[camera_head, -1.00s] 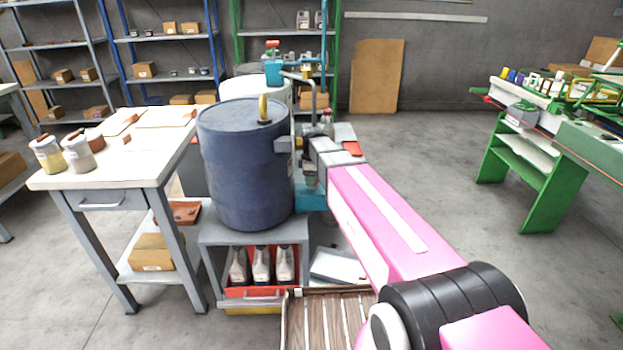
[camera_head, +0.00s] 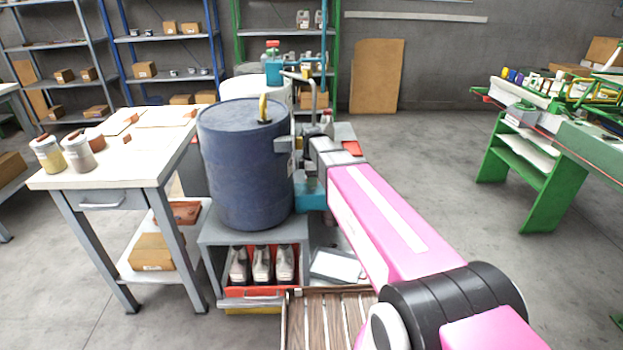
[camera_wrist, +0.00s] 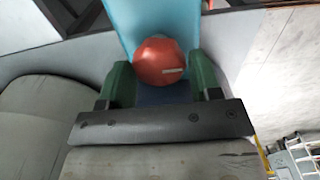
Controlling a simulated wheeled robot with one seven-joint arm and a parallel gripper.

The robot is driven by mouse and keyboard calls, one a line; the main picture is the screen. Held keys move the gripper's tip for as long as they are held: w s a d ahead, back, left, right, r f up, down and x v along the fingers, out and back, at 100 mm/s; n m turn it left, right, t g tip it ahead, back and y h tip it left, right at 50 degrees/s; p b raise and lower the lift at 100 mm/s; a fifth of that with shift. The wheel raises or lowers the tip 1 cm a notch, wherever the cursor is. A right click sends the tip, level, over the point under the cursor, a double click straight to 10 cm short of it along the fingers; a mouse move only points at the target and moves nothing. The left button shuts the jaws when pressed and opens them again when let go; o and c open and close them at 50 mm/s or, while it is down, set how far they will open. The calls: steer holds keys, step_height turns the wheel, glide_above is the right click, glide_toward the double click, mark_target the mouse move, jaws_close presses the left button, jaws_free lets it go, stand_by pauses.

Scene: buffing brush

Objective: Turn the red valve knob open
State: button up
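The red valve knob (camera_wrist: 160,62) shows in the wrist view as a rounded red cap with a small pale mark, against a light blue surface (camera_wrist: 208,40). My gripper (camera_wrist: 160,76) has its two green fingers apart, one on each side of the knob. The fingers are close to the knob's sides; whether they touch it I cannot tell. In the head view a small red top (camera_head: 272,44) sits on a blue fitting (camera_head: 274,72) behind the barrel; whether it is the same knob is unclear. My wrist hides much of the area right of the barrel.
A dark blue barrel (camera_head: 245,170) stands on a grey cabinet (camera_head: 212,236) left of my arm. A teal block (camera_head: 310,194) is below my wrist. A white-topped workbench (camera_head: 150,160) is at left, a green bench (camera_head: 535,190) at right. Floor between arm and green bench is clear.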

steer(key=shift+o, duration=0.8)
step_height(320, 180, up, 11)
steer(key=shift+f, duration=0.15)
steer(key=s+d+f+m, duration=0.7)
steer(key=s+f+m, duration=0.2)
steer(key=s, duration=0.1)
steer(key=s+d+f+m, duration=0.7)
steer(key=s+f+m, duration=0.2)
steer(key=s, duration=0.1)
steer(key=shift+f, duration=0.3)
